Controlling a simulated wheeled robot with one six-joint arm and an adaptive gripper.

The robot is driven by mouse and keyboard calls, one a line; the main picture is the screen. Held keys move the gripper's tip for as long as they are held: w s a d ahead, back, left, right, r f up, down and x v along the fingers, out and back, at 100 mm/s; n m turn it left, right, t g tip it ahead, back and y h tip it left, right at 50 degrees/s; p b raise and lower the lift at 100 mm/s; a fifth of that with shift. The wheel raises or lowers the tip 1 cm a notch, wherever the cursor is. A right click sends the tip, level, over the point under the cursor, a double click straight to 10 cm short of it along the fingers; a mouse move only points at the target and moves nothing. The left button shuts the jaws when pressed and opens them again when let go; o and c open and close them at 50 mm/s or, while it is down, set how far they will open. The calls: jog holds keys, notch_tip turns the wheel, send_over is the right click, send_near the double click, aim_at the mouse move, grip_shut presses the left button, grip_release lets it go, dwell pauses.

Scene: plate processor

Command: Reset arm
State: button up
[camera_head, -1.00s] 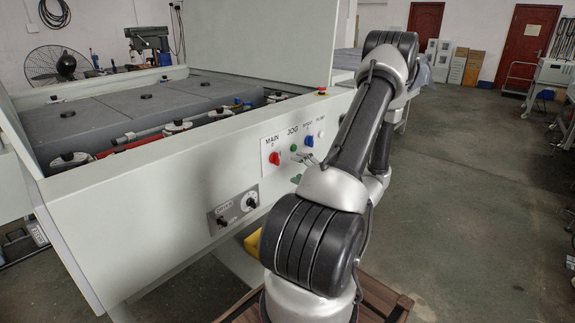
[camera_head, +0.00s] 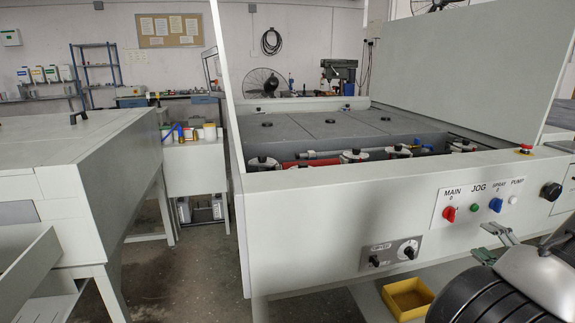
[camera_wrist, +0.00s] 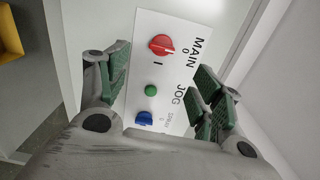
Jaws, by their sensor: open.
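My arm shows at the lower right of the head view, with only its nearer part and the gripper in frame. My gripper (camera_head: 492,244) is in front of the machine's control panel, just below the JOG and SPRAY controls. In the wrist view its two green-padded fingers (camera_wrist: 163,95) are spread apart with nothing between them. The white label plate there carries a red MAIN knob (camera_wrist: 161,44), a green JOG button (camera_wrist: 151,90) and a blue SPRAY knob (camera_wrist: 143,118). The fingers appear clear of the controls, but exact contact cannot be told.
The plate processor's front wall (camera_head: 310,225) is close to the arm. A yellow bin (camera_head: 407,298) sits beneath it. A red-topped emergency button (camera_head: 525,149) is on its rim. A second grey machine (camera_head: 60,175) stands left, with a floor gap between.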

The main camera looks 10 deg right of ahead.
jog(key=s+a+r+n+g+y, duration=0.1)
jog(key=s+a+g+y, duration=0.3)
jog(key=s+a+g, duration=0.4)
jog(key=s+a+n+g+y, duration=0.1)
jog(key=s+a+g+y, duration=0.35)
jog(key=a, duration=0.55)
notch_tip(320, 180, up, 12)
jog(key=a+n+g+h, duration=0.1)
jog(key=n+g+h, duration=0.5)
jog(key=n+h, duration=0.3)
jog(key=w+a+r+n+t, duration=0.1)
jog(key=a+r+n+t, duration=0.4)
jog(key=a+r, duration=0.3)
jog(key=shift+w+a+r+n+h, duration=0.35)
jog(key=shift+w+a+r+n, duration=0.05)
jog(key=shift+n, duration=0.5)
